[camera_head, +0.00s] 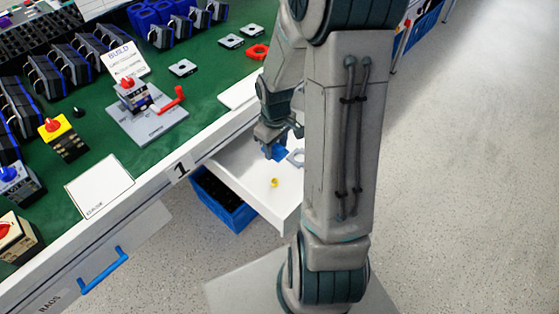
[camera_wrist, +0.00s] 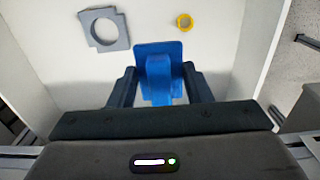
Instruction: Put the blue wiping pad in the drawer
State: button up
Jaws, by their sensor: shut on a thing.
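The blue wiping pad (camera_wrist: 158,50) is between the fingers of my gripper (camera_wrist: 160,88), which is shut on its raised blue grip. In the wrist view the pad is over the white floor of the open drawer (camera_wrist: 60,65); I cannot tell whether it touches the floor. In the head view my gripper (camera_head: 272,140) reaches down into the drawer (camera_head: 235,165), and the pad (camera_head: 277,152) shows just below the fingers. My arm hides the drawer's right part.
A grey plate with a round hole (camera_wrist: 104,30) and a yellow ring (camera_wrist: 184,21) lie in the drawer. A blue crate (camera_head: 222,200) stands below it. A second drawer with a blue handle (camera_head: 103,270) is at lower left. The green bench top (camera_head: 215,105) holds switches and parts.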

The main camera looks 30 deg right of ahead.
notch_tip(320, 180, down, 8)
jog(key=shift+f+b, duration=0.2)
jog(key=shift+b, duration=0.75)
jog(key=shift+f, duration=0.1)
jog(key=shift+f, duration=0.15)
jog(key=o, duration=1)
jog(key=shift+c, duration=0.2)
jog(key=shift+r, duration=0.2)
notch_tip(320, 180, up, 12)
jog(key=p, duration=0.3)
notch_tip(320, 180, up, 8)
jog(key=r+m+t, duration=0.1)
jog(key=m, duration=0.1)
send_over(276, 170)
jog(key=s+a, duration=0.4)
jog(key=s, duration=0.1)
jog(key=s+a+r+m, duration=0.1)
jog(key=s+r, duration=0.1)
jog(key=s, duration=0.1)
jog(key=s+a+r+m+t, duration=0.1)
jog(key=s+a+r, duration=0.1)
jog(key=s+r, duration=0.1)
jog(key=shift+s+a, duration=0.3)
jog(key=shift+s, duration=0.45)
